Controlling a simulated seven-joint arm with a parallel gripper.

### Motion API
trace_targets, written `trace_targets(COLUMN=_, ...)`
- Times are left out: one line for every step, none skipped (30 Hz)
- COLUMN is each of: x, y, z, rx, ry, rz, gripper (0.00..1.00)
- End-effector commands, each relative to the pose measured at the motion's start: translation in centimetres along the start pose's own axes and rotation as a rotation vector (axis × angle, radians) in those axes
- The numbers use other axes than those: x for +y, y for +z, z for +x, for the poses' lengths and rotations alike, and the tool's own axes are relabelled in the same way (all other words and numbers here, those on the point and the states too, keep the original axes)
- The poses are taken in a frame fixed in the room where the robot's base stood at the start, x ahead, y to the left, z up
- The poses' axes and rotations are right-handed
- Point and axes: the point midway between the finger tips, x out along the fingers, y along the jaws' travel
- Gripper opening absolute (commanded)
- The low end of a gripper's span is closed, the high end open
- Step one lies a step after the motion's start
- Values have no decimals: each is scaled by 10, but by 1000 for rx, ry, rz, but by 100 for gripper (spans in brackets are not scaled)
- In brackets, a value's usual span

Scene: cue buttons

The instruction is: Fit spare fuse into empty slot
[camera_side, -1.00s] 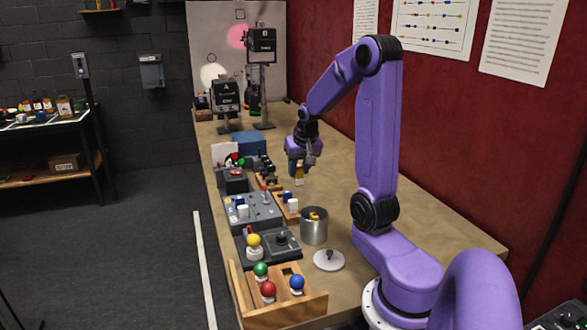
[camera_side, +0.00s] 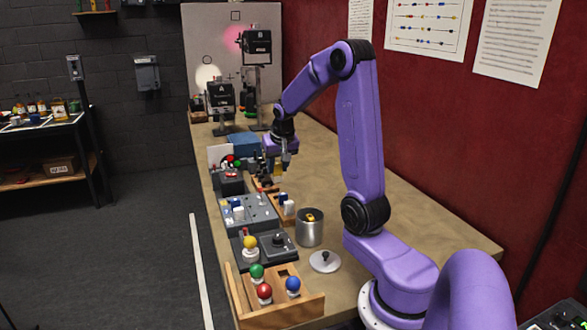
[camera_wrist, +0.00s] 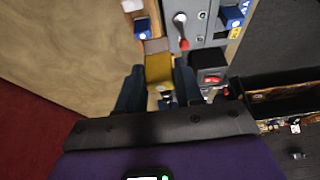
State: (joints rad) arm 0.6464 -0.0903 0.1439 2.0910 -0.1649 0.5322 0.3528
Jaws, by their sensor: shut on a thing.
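My gripper (camera_side: 277,160) is shut on a yellow block, the likely spare fuse (camera_wrist: 160,70), held between its two dark fingers. The block (camera_side: 277,171) hangs small below the fingers in the side view, above the far part of the row of devices. In the wrist view the fingers (camera_wrist: 159,88) flank it, and it covers part of what lies beneath. A grey panel (camera_side: 262,212) with blue and white blocks stands nearer the side camera. I cannot make out the empty slot in either view.
A wooden rack (camera_side: 273,204) with blue and white blocks adjoins the panel. A red rocker switch (camera_wrist: 212,80) and a red-tipped lever (camera_wrist: 182,42) are close to the fingers. A metal can (camera_side: 309,232) stands nearer the side camera.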

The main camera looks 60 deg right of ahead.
Motion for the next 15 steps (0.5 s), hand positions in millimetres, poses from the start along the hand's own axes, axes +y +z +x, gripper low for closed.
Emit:
trace_targets(x=-14, y=-10, z=8, rx=-4, ry=-1, rz=-5, gripper=6)
trace_targets(x=-22, y=-16, z=12, rx=-4, ry=-1, rz=-5, gripper=6)
trace_targets(x=-32, y=-23, z=18, rx=-4, ry=-1, rz=-6, gripper=6)
trace_targets(x=-40, y=-29, z=22, rx=-3, ry=-1, rz=-6, gripper=6)
trace_targets(x=-47, y=-33, z=26, rx=-3, ry=-2, rz=-5, gripper=6)
trace_targets(x=-57, y=-39, z=32, rx=-4, ry=-1, rz=-5, gripper=6)
trace_targets(x=-65, y=-43, z=36, rx=-4, ry=-1, rz=-5, gripper=6)
trace_targets(x=-72, y=-47, z=40, rx=-3, ry=0, rz=-5, gripper=6)
trace_targets(x=-81, y=-51, z=46, rx=-2, ry=0, rz=-4, gripper=6)
trace_targets(x=-88, y=-54, z=50, rx=-2, ry=0, rz=-4, gripper=6)
trace_targets(x=-94, y=-57, z=53, rx=-1, ry=0, rz=-2, gripper=6)
trace_targets(x=-101, y=-59, z=57, rx=0, ry=1, rz=-3, gripper=6)
trace_targets(x=-106, y=-61, z=60, rx=0, ry=2, rz=-3, gripper=6)
trace_targets(x=-110, y=-63, z=63, rx=1, ry=2, rz=-1, gripper=6)
trace_targets(x=-116, y=-64, z=66, rx=2, ry=2, rz=0, gripper=6)
